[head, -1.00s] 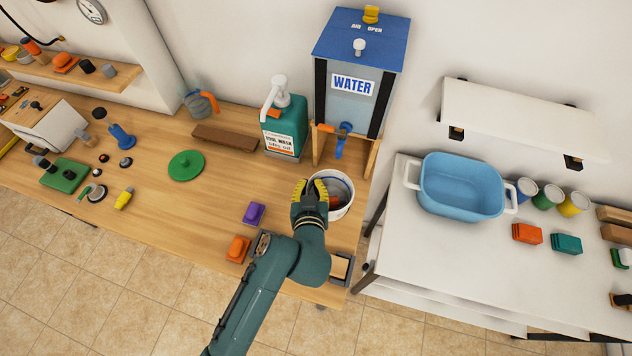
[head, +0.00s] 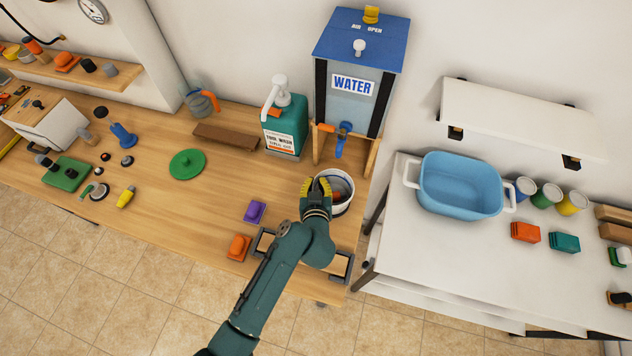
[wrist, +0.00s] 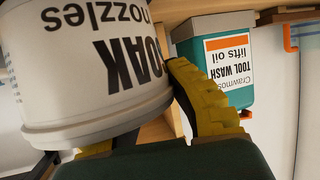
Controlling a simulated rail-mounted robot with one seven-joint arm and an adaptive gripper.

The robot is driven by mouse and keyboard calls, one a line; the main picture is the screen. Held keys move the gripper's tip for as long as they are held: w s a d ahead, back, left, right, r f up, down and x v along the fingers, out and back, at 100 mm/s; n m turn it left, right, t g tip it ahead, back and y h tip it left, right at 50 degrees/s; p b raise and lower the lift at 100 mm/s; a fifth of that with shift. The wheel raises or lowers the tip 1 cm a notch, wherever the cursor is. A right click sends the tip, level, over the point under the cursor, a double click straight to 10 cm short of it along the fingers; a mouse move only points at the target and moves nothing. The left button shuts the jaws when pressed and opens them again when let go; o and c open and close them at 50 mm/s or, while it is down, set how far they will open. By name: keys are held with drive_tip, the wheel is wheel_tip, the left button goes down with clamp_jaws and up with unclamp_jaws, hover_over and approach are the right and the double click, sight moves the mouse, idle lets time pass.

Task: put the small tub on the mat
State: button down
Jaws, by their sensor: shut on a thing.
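The small white tub (head: 342,207) is at the right end of the wooden bench, below the water tank, with dark and reddish contents partly visible inside. In the wrist view the tub (wrist: 85,75) is close, with "SOAK nozzles" upside down on its side. My gripper (head: 318,186) is shut on the tub at its left side, and a yellow finger lies against it in the wrist view (wrist: 205,98). I cannot tell whether the tub touches the bench. A flat round green disc (head: 187,163) lies further left; I cannot tell if it is the mat.
A water tank (head: 352,105) and a tool wash bottle (head: 284,125) stand behind. Purple (head: 254,212) and orange (head: 238,247) blocks lie left of my arm. A dark-ended tray (head: 341,264) is partly under it. Bench around the green disc is mostly clear.

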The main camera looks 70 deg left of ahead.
drive_tip(key=shift+f, duration=0.15)
drive_tip(key=c, duration=1.2)
unclamp_jaws()
drive_tip(key=shift+o, duration=0.2)
drive_tip(key=b+v, duration=0.2)
drive_tip(key=v, duration=1)
drive_tip(key=w+d+r+m+t+h, duration=0.1)
drive_tip(key=w+d+r+m+t, duration=0.25)
drive_tip(key=w+d+r, duration=0.4)
drive_tip(key=w+d+r+m+t+h, duration=0.15)
drive_tip(key=w+d+r+t, duration=0.3)
drive_tip(key=w+r, duration=0.6)
drive_tip(key=s+d+r+m+t+h, duration=0.1)
drive_tip(key=d+r+m+t+h, duration=0.4)
drive_tip(key=d+r, duration=0.7)
drive_tip(key=s+d+r+m+t+h, duration=0.2)
drive_tip(key=d+r+m+t+h, duration=0.3)
drive_tip(key=d+r, duration=0.6)
wheel_tip(320, 180, up, 4)
drive_tip(key=shift+d+m+t+h+p, duration=0.3)
drive_tip(key=shift+d+h, duration=0.1)
drive_tip(key=shift+h, duration=0.15)
